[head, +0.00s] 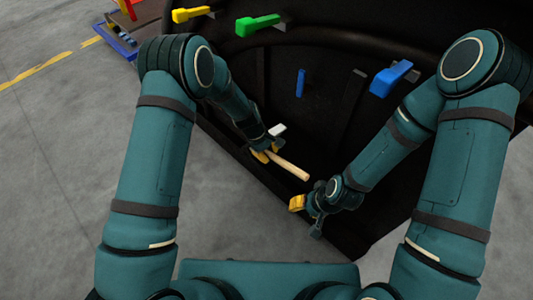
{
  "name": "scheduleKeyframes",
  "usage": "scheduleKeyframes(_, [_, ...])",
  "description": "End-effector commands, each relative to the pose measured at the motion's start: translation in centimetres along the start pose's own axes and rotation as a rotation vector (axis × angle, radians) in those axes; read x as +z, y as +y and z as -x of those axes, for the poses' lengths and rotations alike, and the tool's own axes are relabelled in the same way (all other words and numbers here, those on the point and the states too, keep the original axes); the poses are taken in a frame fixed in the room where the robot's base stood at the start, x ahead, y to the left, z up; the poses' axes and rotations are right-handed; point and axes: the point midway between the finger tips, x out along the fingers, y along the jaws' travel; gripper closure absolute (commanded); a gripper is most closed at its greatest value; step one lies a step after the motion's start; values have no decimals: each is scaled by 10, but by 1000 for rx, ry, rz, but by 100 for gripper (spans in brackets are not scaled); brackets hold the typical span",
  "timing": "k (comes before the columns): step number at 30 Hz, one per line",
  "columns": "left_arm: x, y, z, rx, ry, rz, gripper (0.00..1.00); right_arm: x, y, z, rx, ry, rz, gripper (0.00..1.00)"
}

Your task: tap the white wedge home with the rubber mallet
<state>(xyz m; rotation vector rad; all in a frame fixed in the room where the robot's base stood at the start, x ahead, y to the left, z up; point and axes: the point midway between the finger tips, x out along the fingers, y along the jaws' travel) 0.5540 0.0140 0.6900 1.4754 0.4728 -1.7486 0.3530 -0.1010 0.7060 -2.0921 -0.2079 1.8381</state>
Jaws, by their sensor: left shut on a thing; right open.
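My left gripper (267,152) is shut on the rubber mallet, with its yellow fingertips around the light wooden handle (290,167). The handle points down and to the right from the grip, and its lower end is free. I cannot make out the mallet's head. A small white piece (278,130) shows just above the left gripper against the dark shell; it may be the white wedge, but it is too small to be sure.
The large dark shell (325,130) fills the middle and upper right. Yellow (191,14), green (258,25) and blue (390,78) pieces stick out from it, with a thin blue strip (300,83) between. A blue-framed cart (118,40) stands upper left. The grey floor at left is clear.

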Motion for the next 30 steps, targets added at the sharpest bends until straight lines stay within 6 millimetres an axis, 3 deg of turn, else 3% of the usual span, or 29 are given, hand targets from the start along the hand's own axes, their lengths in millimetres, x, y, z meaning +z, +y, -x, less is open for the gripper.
scheduleKeyframes(9, [0, -13, 4, 1, 0, 1, 100, 0, -1, 2, 0, 0, 0, 53])
scheduleKeyframes(20, [0, -13, 3, 2, 0, -1, 100, 0, -1, 2, 0, 0, 0, 53])
scheduleKeyframes(30, [-1, 11, -2, 2, 2, -3, 100, 0, 1, -2, 0, 0, 0, 53])
